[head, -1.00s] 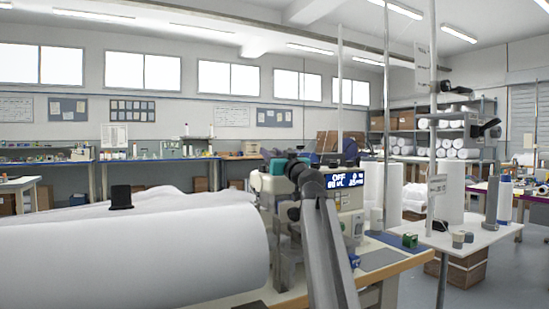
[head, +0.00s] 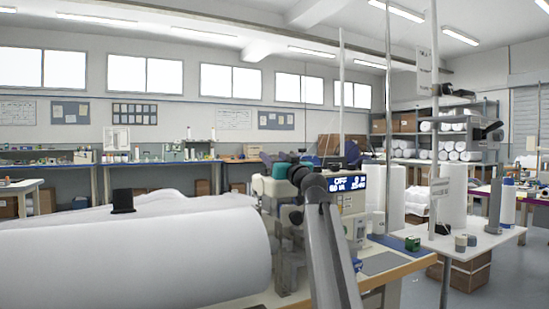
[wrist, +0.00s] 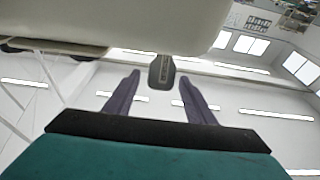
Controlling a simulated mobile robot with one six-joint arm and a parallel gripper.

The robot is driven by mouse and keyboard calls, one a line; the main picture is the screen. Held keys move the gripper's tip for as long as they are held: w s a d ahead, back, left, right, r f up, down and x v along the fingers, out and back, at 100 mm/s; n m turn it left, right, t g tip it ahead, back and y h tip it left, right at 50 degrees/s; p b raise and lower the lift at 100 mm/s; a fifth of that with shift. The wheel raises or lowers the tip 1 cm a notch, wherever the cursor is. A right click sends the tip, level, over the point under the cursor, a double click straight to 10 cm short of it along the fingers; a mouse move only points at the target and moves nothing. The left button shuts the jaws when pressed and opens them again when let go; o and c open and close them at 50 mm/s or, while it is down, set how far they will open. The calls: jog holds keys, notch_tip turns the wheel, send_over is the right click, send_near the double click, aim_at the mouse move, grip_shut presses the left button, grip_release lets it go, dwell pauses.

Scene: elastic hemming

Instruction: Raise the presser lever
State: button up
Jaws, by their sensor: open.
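The presser lever, a small dark grey tab (wrist: 161,72), hangs from the edge of a cream machine body (wrist: 150,22) in the wrist view. My gripper (wrist: 159,80) has two purple fingers, spread apart, one on each side of the tab. Clear gaps show between each finger and the tab, so I see no contact; depth is hard to judge. In the head view, the cream sewing machine (head: 352,202) has a lit display (head: 346,183) reading OFF. My arm and teal gripper body cover its left part, and the lever cannot be made out there.
A large white fabric roll (head: 130,255) fills the left foreground, with a black object (head: 122,201) on it. The machine stands on a wooden-edged table (head: 400,272). Thin upright poles rise behind it. A white side table (head: 470,240) with cones stands at right.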

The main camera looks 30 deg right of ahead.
jog(key=p+v, duration=0.2)
jog(key=v, duration=1.1)
jog(key=shift+s, duration=0.15)
jog(key=shift+d+r, duration=0.1)
dwell(0.6)
